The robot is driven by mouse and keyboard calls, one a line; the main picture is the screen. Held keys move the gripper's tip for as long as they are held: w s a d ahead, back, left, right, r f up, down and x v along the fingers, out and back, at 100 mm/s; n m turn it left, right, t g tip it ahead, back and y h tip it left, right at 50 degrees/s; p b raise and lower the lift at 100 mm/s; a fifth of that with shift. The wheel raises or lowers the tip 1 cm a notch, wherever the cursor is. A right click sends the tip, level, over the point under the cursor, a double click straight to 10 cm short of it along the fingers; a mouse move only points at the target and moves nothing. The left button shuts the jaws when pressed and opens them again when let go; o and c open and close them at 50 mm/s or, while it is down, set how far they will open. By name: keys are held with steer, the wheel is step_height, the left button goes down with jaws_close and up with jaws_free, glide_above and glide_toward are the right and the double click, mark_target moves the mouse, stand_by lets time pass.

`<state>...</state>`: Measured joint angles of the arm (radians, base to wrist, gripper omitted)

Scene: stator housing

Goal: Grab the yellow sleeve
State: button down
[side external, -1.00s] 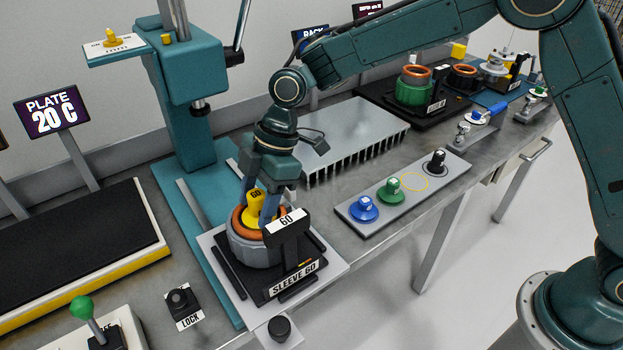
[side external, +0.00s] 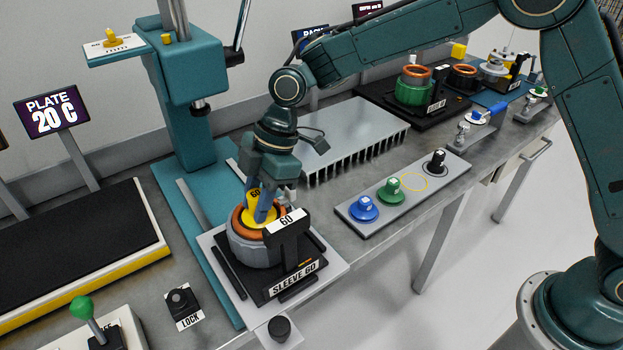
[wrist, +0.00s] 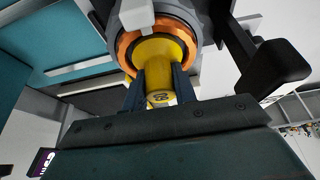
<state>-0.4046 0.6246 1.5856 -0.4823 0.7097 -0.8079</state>
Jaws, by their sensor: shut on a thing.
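The yellow sleeve (side external: 254,200), marked 60, stands in the orange-ringed grey stator housing (side external: 246,248) on the black fixture labelled SLEEVE 60 (side external: 293,283). My gripper (side external: 262,208) is shut on the sleeve from above, one finger on each side. In the wrist view the sleeve (wrist: 163,62) sits between the two dark fingers (wrist: 158,84), with the orange ring (wrist: 126,45) around it. The sleeve's lower end is hidden inside the housing.
The teal press column (side external: 190,75) stands behind the fixture. A grey finned block (side external: 335,130) lies to the right. A black plate (side external: 70,240) is at left.

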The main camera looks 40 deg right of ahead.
mark_target(256, 194)
step_height(256, 194, up, 20)
stand_by(0.8)
